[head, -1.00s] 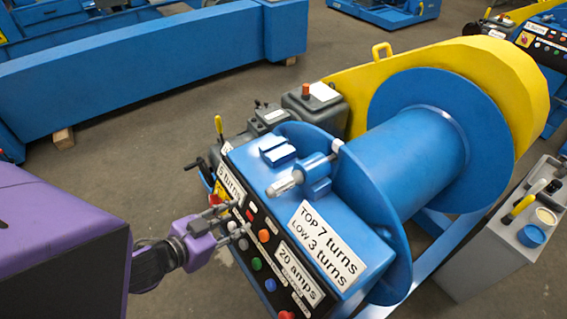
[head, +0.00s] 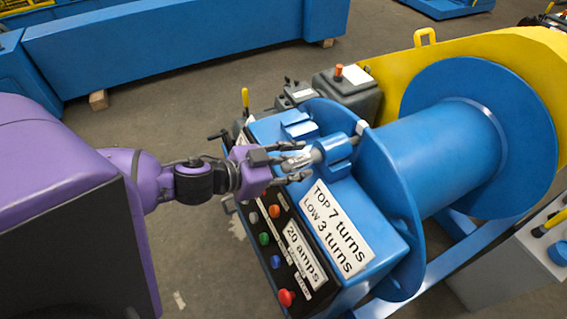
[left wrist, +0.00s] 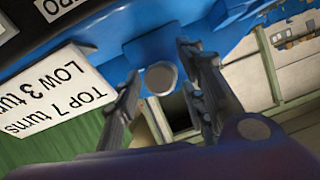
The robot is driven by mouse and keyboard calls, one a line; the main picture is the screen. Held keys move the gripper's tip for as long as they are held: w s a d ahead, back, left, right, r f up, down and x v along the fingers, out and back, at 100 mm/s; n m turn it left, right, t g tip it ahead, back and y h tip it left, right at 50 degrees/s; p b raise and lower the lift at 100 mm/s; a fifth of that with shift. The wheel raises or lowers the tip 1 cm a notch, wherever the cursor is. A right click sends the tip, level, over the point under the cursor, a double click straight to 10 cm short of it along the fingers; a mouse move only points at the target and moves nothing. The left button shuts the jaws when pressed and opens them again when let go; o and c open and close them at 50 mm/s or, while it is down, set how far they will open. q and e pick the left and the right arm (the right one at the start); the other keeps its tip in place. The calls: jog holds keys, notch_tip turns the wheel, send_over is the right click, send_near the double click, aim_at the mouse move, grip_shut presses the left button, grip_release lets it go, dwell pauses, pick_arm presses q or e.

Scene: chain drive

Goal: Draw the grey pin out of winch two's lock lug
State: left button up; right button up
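The grey pin (head: 318,155) lies in the blue lock lug (head: 338,149) on top of the winch's blue housing, with its near end sticking out to the left. My left gripper (head: 302,161) is at that end, its fingers apart on either side of the pin. In the left wrist view, the pin's round grey end (left wrist: 160,77) shows between the open fingers (left wrist: 160,66), with a gap on each side. The blue lug shows behind it. My right gripper is in neither view.
The black button panel (head: 275,235) and the white "TOP 7 turns" label (head: 335,228) are just below the gripper. The blue drum (head: 445,155) is to the right.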

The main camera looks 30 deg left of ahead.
pick_arm(q)
jog(key=shift+x, duration=0.8)
grip_shut()
